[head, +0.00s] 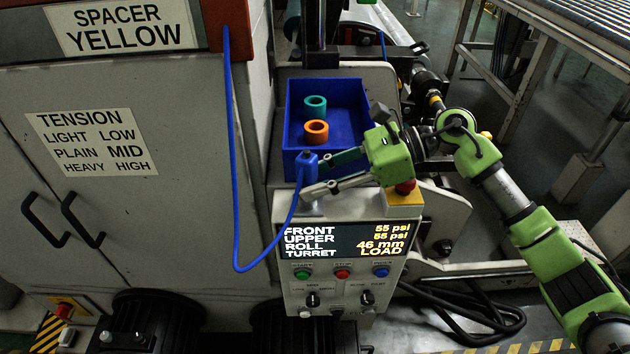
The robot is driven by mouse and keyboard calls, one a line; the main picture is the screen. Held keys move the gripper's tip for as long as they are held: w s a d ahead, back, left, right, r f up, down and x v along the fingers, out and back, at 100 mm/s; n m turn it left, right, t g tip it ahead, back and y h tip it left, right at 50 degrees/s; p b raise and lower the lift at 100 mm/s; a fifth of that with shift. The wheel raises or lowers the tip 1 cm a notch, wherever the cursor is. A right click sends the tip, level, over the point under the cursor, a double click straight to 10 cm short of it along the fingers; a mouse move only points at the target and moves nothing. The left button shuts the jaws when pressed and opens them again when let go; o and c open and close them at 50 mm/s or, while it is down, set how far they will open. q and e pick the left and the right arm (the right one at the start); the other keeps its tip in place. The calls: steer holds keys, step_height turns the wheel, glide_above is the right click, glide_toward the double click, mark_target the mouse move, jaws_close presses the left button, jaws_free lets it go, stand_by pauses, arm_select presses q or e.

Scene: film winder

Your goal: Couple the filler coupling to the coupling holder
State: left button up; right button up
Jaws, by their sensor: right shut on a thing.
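The filler coupling (307,163) is a small blue piece on the end of a blue hose. My right gripper (314,177) reaches in from the right and is shut on it, in front of the blue bin and above the control panel. The fingers partly cover the coupling. I cannot pick out the coupling holder with certainty. My left gripper is not in view.
The blue hose (234,150) hangs from the cabinet's upper corner and loops up to the coupling. The blue bin (292,125) holds a teal ring (315,101) and an orange ring (307,132). The control panel (290,290) stands below. The grey cabinet (180,210) fills the left.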

arm_select(q)
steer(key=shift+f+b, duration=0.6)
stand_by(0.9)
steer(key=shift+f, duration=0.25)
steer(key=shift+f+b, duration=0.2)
steer(key=shift+b, duration=0.2)
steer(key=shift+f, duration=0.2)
stand_by(0.3)
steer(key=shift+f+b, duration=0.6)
steer(key=shift+b, duration=0.2)
stand_by(0.7)
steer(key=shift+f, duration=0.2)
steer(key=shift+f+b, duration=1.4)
steer(key=shift+b, duration=0.2)
stand_by(2.0)
